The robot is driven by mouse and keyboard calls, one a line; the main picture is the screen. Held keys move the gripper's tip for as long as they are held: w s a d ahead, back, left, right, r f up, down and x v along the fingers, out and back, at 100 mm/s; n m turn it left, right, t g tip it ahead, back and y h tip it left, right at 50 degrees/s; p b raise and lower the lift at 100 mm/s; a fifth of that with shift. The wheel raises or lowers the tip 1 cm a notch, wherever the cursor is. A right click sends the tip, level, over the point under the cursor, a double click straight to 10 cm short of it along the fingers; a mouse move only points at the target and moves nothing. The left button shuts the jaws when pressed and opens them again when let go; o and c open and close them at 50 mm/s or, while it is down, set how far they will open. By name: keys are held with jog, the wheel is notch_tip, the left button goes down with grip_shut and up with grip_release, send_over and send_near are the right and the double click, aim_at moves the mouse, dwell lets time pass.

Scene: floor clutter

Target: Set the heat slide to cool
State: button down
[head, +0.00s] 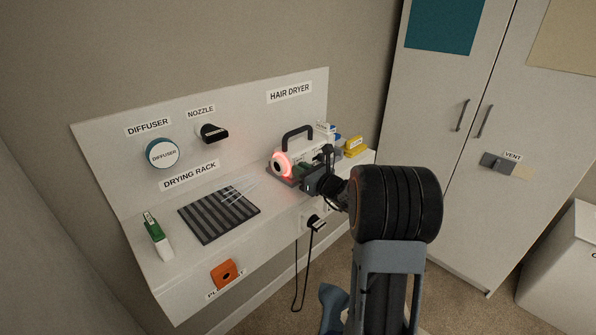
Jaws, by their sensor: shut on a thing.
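The hair dryer (313,152) is a pale, box-like unit with a dark carrying handle on top. It sits on the white shelf below the HAIR DRYER label. Its round left end glows red (283,164). My gripper (308,180) is at the dryer's front side, touching or very close to it. It seems shut on a small part there, which I take to be the heat slide. The slide and the fingertips are mostly hidden by the gripper and arm, so the slide's setting cannot be read.
A striped drying rack (219,214), a green-and-white bottle (157,236) and a yellow item (355,146) are on the shelf. The diffuser (162,153) and nozzle (214,133) hang on the backboard. A plug with a cord (316,223) is at the shelf front. A cabinet (440,120) stands right.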

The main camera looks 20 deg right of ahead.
jog(key=shift+s+a, duration=0.15)
jog(key=c, duration=1.1)
grip_release()
jog(key=shift+s, duration=0.1)
jog(key=v, duration=1.3)
jog(key=shift+s, duration=0.35)
